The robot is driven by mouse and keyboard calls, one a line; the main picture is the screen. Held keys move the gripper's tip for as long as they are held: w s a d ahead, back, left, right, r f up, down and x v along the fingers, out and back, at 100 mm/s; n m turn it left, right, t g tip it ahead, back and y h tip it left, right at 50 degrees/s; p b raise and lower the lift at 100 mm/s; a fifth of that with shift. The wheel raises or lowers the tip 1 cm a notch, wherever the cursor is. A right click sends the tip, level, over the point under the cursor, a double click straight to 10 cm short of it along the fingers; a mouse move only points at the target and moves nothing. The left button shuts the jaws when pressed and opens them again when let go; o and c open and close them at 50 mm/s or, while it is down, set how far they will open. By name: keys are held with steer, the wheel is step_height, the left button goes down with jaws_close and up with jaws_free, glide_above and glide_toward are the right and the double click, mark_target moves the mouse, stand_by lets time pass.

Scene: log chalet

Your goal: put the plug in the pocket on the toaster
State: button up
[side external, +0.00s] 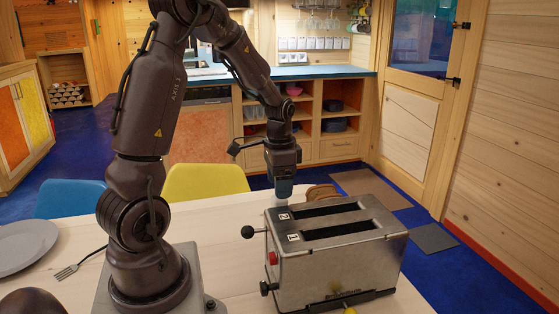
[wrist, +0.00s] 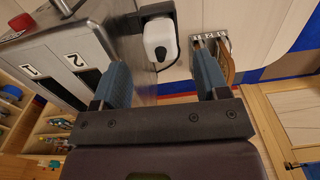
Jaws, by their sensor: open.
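The steel toaster (side external: 335,255) stands on the table, with two slots on top and tags 1 and 2 at one end. In the wrist view, its top and end wall (wrist: 95,38) are at the upper left. A white piece that looks like the plug (wrist: 160,40) lies beyond my fingers, close to the toaster's end. A black part borders it; I cannot tell whether this is the pocket or whether the plug sits in it. My gripper (side external: 284,190) points down behind the toaster's tagged end. Its blue fingers are apart, with nothing between them (wrist: 163,68).
A brown bread-like piece (side external: 322,193) lies behind the toaster; a numbered rack (wrist: 208,42) shows in the wrist view. A plate (side external: 25,250) and fork (side external: 78,264) lie at left. Chairs stand behind the table.

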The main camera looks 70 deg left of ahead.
step_height(320, 180, up, 7)
stand_by(0.3)
stand_by(0.4)
steer(key=s+d+r+t, duration=0.2)
steer(key=d+r, duration=0.1)
steer(key=d, duration=0.4)
steer(key=s+d+r+t, duration=0.1)
steer(key=s+d+r, duration=0.2)
steer(key=d, duration=0.4)
steer(key=s+d+r+t, duration=0.2)
steer(key=s+d, duration=0.1)
steer(key=d, duration=0.3)
steer(key=shift+d+r+n+t, duration=0.3)
steer(key=shift+d+r, duration=0.1)
